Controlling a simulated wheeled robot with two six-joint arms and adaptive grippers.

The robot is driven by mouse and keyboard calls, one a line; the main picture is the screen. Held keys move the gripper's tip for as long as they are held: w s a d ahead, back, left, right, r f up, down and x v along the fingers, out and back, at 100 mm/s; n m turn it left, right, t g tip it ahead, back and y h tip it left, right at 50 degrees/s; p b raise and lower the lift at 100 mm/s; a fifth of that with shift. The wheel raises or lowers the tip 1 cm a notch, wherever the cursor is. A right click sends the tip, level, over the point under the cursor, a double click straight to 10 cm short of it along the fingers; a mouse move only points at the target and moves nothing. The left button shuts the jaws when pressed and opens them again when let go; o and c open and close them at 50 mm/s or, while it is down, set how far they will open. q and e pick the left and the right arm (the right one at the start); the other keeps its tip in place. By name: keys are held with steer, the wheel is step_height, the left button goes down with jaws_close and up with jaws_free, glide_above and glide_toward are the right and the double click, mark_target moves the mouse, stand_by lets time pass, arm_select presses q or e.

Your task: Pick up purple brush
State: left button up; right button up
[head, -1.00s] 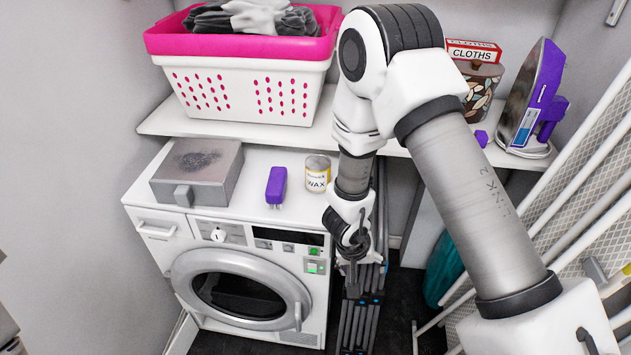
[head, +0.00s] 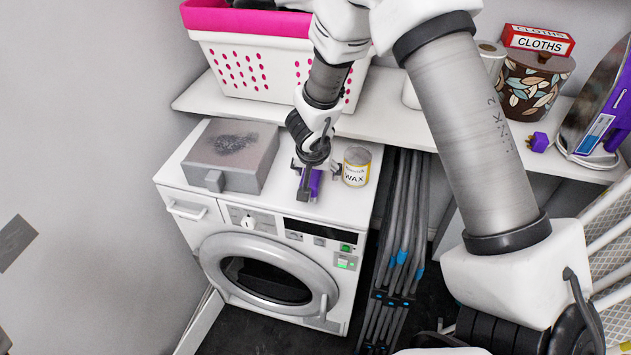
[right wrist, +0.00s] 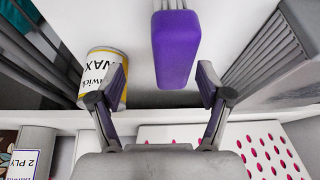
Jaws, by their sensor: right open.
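The purple brush (head: 315,184) lies on top of the washing machine, partly hidden by my right gripper in the head view. In the right wrist view its purple block (right wrist: 176,52) shows at the upper middle, with bristles cut off by the top edge. My right gripper (head: 316,168) is above the brush, pointing down. In the right wrist view my right gripper (right wrist: 162,72) is open, with one finger on each side of the brush's line and gaps to both sides. My left gripper is not in view.
A wax tin (head: 356,166) stands just right of the brush, close to one finger in the right wrist view (right wrist: 103,73). A grey box (head: 231,156) stands to the left. The shelf behind holds a pink-and-white basket (head: 268,68), a patterned container (head: 533,88) and an iron (head: 598,110).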

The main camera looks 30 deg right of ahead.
mark_target(313, 173)
steer(key=w+f, duration=0.4)
steer(key=shift+d, duration=0.3)
steer(key=shift+d+f, duration=0.1)
steer(key=shift+s+a+r, duration=0.2)
steer(key=shift+s+r, duration=0.35)
steer(key=shift+s, duration=0.3)
steer(key=shift+w+d+f, duration=0.1)
steer(key=shift+w+f, duration=0.4)
steer(key=shift+w, duration=0.05)
steer(key=shift+s+r, duration=0.2)
steer(key=shift+s, duration=0.05)
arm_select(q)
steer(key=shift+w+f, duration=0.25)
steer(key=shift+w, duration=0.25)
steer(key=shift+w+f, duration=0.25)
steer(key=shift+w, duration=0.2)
arm_select(e)
steer(key=c, duration=1.3)
